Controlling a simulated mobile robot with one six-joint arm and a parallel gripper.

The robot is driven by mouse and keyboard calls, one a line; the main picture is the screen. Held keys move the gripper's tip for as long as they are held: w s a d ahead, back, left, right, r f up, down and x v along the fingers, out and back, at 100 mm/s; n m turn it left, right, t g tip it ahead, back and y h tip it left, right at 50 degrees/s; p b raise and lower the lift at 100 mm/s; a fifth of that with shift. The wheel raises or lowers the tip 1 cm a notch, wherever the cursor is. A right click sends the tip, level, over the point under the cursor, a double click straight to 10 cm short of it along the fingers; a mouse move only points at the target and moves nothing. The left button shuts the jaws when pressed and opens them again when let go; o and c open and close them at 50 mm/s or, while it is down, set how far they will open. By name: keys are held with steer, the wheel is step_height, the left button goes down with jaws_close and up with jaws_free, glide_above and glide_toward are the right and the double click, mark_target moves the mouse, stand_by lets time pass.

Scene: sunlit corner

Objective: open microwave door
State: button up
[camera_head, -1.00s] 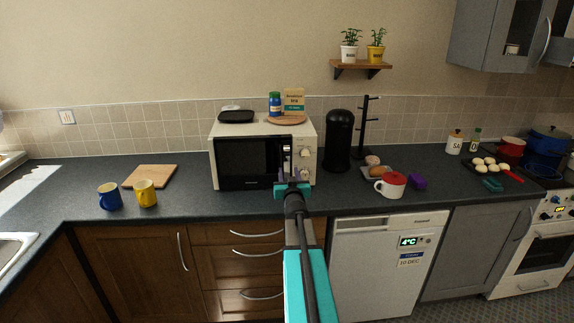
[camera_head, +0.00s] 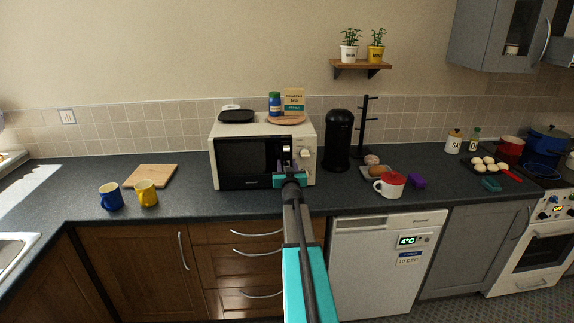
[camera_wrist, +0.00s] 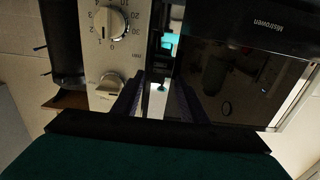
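The white microwave (camera_head: 220,137) stands on the counter with its dark door (camera_head: 245,160) facing me, and the door looks closed. My gripper (camera_head: 291,170) is at the right part of the front, between door and control panel. In the wrist view, which is upside down, the glossy door (camera_wrist: 240,75) is on the right and the control panel with its dials (camera_wrist: 110,50) on the left. A dark upright handle (camera_wrist: 154,45) shows between them. My gripper's two fingers (camera_wrist: 158,100) are apart around the handle's line; contact is not visible.
A black canister (camera_head: 338,140) stands just right of the microwave. Blue (camera_head: 110,197) and yellow (camera_head: 146,194) mugs and a wooden board (camera_head: 150,176) are left. Counter in front of the microwave is clear.

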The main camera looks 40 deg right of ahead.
steer(key=shift+w+d, duration=0.1)
steer(key=shift+w, duration=0.05)
steer(key=shift+c, duration=0.3)
jaws_close()
steer(key=shift+f+b, duration=0.15)
steer(key=shift+b, duration=0.9)
steer(key=shift+b, duration=0.35)
